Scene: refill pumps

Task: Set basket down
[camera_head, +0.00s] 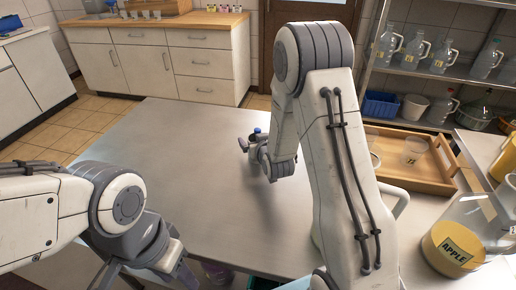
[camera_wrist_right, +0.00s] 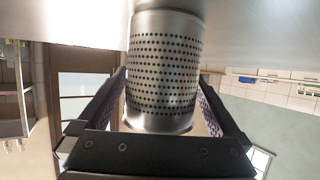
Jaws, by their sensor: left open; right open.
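The basket (camera_wrist_right: 163,75) is a perforated metal cylinder in the right wrist view. It stands between the two fingers of my right gripper (camera_wrist_right: 163,80), with its far end against the grey tabletop. The fingers are open, one on each side of the basket; I cannot tell whether either touches it. In the head view my right gripper (camera_head: 254,148) is low over the middle of the steel table (camera_head: 190,150), and the basket cannot be made out there. My left gripper (camera_head: 182,268) is at the lower left by the table's front edge, partly cut off, with no held object visible.
A jar labelled APPLE (camera_head: 455,248) stands at the lower right. Shelves with clear jugs (camera_head: 388,45) are behind. The table's left half is clear. My right arm hides part of the table.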

